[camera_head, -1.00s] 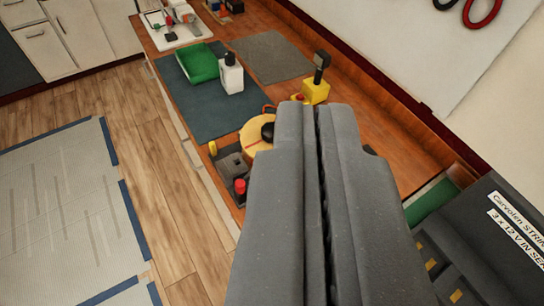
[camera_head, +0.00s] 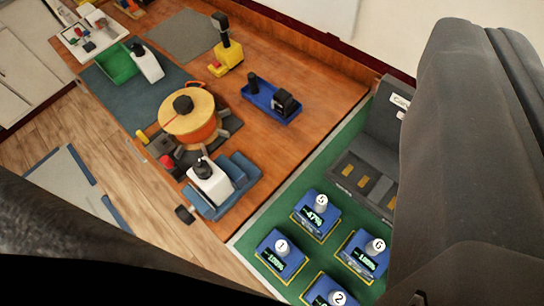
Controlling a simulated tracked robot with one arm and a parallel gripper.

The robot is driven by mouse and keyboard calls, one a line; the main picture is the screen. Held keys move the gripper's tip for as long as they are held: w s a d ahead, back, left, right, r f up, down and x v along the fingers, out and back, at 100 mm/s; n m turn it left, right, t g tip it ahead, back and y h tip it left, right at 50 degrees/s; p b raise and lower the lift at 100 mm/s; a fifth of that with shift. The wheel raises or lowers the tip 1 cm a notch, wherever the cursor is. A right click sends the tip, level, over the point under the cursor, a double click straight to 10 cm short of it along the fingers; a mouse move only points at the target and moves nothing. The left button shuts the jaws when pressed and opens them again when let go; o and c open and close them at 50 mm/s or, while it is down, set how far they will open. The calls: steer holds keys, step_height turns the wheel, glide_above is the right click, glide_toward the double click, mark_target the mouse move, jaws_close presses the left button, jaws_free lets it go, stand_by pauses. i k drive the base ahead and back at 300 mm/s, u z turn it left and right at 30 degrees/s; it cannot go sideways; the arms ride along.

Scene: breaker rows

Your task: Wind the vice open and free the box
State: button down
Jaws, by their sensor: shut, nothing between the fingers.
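The blue vice (camera_head: 240,172) sits near the front edge of the wooden bench, left of centre. A white box (camera_head: 209,187) with a dark knob-like top stands between its blue jaws. A small black handle (camera_head: 185,214) sticks out on the vice's front left side, over the bench edge.
A round yellow-orange device (camera_head: 190,115) stands just behind the vice. A blue tray (camera_head: 270,102) with black items lies to the right. Blue numbered units (camera_head: 316,215) sit on a green surface (camera_head: 262,223) in front. Bare wood (camera_head: 300,62) lies around the tray.

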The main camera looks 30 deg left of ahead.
mark_target(216, 186)
steer(key=z, duration=0.8)
steer(key=k, duration=0.85)
steer(key=u, duration=1.2)
steer(key=i, duration=1.05)
steer(key=z, duration=0.05)
